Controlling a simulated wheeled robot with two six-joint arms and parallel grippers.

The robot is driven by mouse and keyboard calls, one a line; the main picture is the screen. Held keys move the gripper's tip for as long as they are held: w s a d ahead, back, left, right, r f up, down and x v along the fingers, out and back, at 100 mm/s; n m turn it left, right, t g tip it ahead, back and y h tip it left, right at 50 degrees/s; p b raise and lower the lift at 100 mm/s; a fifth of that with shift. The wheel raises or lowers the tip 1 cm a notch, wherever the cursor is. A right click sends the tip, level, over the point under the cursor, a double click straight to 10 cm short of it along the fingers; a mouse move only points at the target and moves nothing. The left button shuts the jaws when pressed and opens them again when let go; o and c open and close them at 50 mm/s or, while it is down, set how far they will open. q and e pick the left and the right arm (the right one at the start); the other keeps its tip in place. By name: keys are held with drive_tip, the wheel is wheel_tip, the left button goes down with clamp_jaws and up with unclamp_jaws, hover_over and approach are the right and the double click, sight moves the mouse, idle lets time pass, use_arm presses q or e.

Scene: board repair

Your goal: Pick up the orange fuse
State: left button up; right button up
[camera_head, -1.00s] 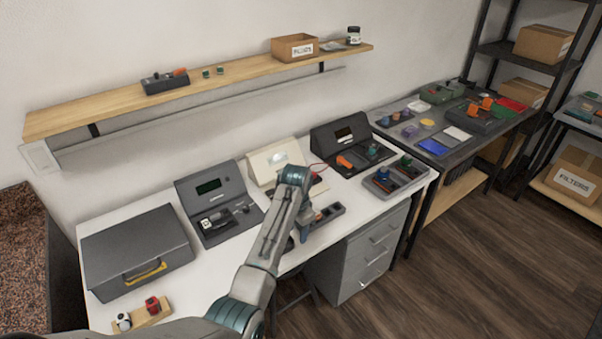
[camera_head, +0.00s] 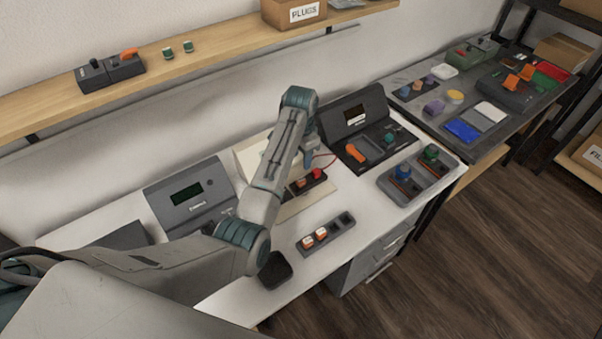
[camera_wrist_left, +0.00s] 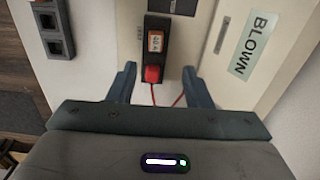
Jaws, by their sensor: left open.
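An orange fuse with a pale label (camera_wrist_left: 155,42) sits in a black holder (camera_wrist_left: 158,20) on the cream tester in the left wrist view. A red knob or plug (camera_wrist_left: 152,74) is at the near end of that holder. In the head view the holder shows as a dark strip (camera_head: 305,183), partly hidden by my arm. My left gripper (camera_wrist_left: 160,78) is open, its fingers on either side of the red piece, with nothing clearly held. In the head view my left gripper (camera_head: 310,160) is over the tester, mostly hidden. Two orange-and-white fuses (camera_head: 314,238) stand in a small grey rack (camera_head: 346,219).
A dark device (camera_head: 354,118) with an orange handle stands to the right, beside a grey tray (camera_head: 390,186) with blue and green pieces. A grey meter (camera_head: 187,194) stands left. A "BLOWN" label (camera_wrist_left: 252,45) marks the tester. A small black pad (camera_head: 275,270) lies in front.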

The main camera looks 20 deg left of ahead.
sight(301, 179)
use_arm(q)
drive_tip(key=shift+s+f, duration=0.2)
drive_tip(key=shift+f, duration=1.05)
drive_tip(key=f+p, duration=0.2)
drive_tip(key=f, duration=0.1)
drive_tip(key=shift+s+d+f, duration=0.1)
drive_tip(key=shift+s+f, duration=0.1)
drive_tip(key=shift+f, duration=1.5)
drive_tip(key=c, duration=0.8)
clamp_jaws()
drive_tip(key=shift+r, duration=0.1)
use_arm(e)
drive_tip(key=r, duration=0.1)
drive_tip(key=d+r, duration=0.1)
drive_tip(key=r, duration=0.1)
drive_tip(key=shift+w, duration=0.2)
